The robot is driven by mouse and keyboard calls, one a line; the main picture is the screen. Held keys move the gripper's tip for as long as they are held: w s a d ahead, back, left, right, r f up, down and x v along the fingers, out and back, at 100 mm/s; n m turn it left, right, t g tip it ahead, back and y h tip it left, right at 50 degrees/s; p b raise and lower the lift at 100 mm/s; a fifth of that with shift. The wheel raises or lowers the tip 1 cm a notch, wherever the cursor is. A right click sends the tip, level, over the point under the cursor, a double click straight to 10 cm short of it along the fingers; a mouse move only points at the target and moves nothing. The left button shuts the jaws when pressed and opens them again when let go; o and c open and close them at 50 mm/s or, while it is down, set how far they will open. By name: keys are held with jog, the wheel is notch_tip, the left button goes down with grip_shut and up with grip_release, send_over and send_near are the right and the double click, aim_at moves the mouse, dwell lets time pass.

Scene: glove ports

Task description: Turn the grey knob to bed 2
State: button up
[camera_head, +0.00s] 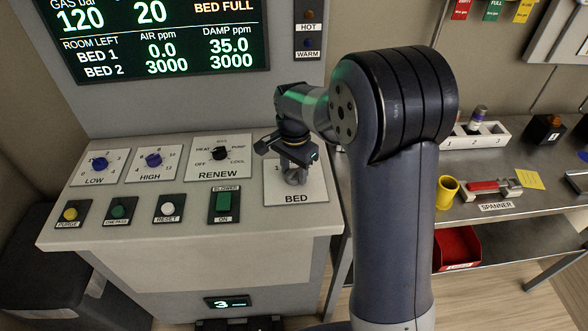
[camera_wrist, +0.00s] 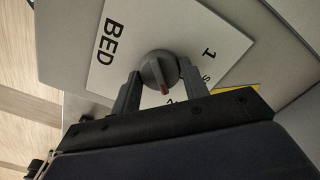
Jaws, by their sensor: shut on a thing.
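The grey knob (camera_wrist: 158,70) sits on the white BED plate (camera_wrist: 112,62) and has a red pointer mark. In the wrist view the red mark points down toward my gripper, near a partly hidden figure that looks like 2; the figure 1 is at the plate's upper right. My gripper (camera_wrist: 160,78) has one finger on each side of the knob and is shut on it. In the head view my gripper (camera_head: 292,168) reaches down onto the BED plate (camera_head: 310,190) at the panel's right end, and covers much of the knob.
Left of the BED plate are the RENEW dial (camera_head: 219,154), the HIGH knob (camera_head: 153,160), the LOW knob (camera_head: 100,164) and a green blower switch (camera_head: 223,203). A screen (camera_head: 160,35) above reads BED FULL, BED 1 0.0 and BED 2 3000. A bench (camera_head: 510,200) stands right.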

aim_at(294, 172)
jog(key=o, duration=1)
jog(key=shift+c, duration=0.2)
jog(key=shift+r, duration=0.1)
notch_tip(294, 172, up, 11)
jog(key=shift+b, duration=0.4)
jog(key=shift+f, duration=0.2)
jog(key=shift+n, duration=0.3)
notch_tip(294, 172, down, 11)
jog(key=shift+r+p, duration=0.1)
jog(key=shift+p, duration=0.3)
